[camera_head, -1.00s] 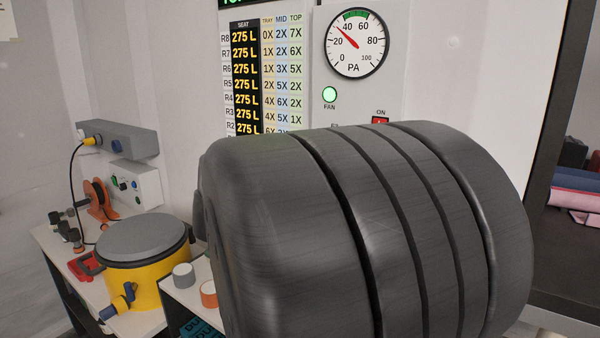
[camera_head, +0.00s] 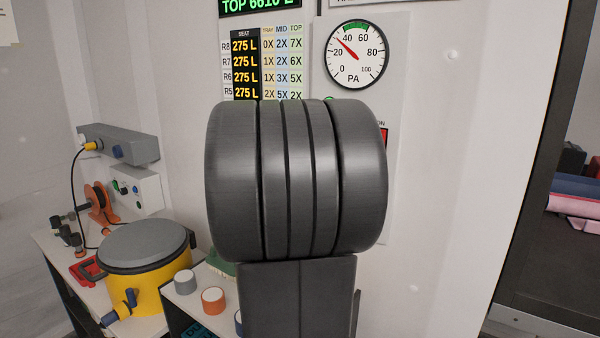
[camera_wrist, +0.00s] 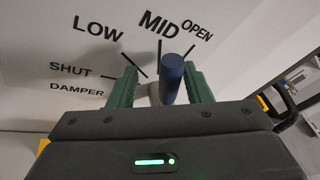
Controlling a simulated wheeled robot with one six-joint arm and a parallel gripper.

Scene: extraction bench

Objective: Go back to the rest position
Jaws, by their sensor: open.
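My gripper (camera_wrist: 161,88) shows in the wrist view as two green fingers, open and apart. A blue damper handle (camera_wrist: 172,78) stands between the fingers in that picture, with a gap visible on its left side. I cannot tell whether the right finger touches it. The handle is in front of a white panel marked SHUT, LOW, MID and OPEN (camera_wrist: 197,31), near the MID line. In the head view my own dark arm fills the middle, and my gripper and the handle are hidden.
A yellow pot (camera_head: 160,287) with a grey lid stands on the left bench, near an orange reel (camera_head: 100,203). Grey and orange caps (camera_head: 214,300) lie beside it. A pressure gauge (camera_head: 356,54) and a number board (camera_head: 262,60) are on the wall. A dark-framed opening (camera_head: 530,190) is at right.

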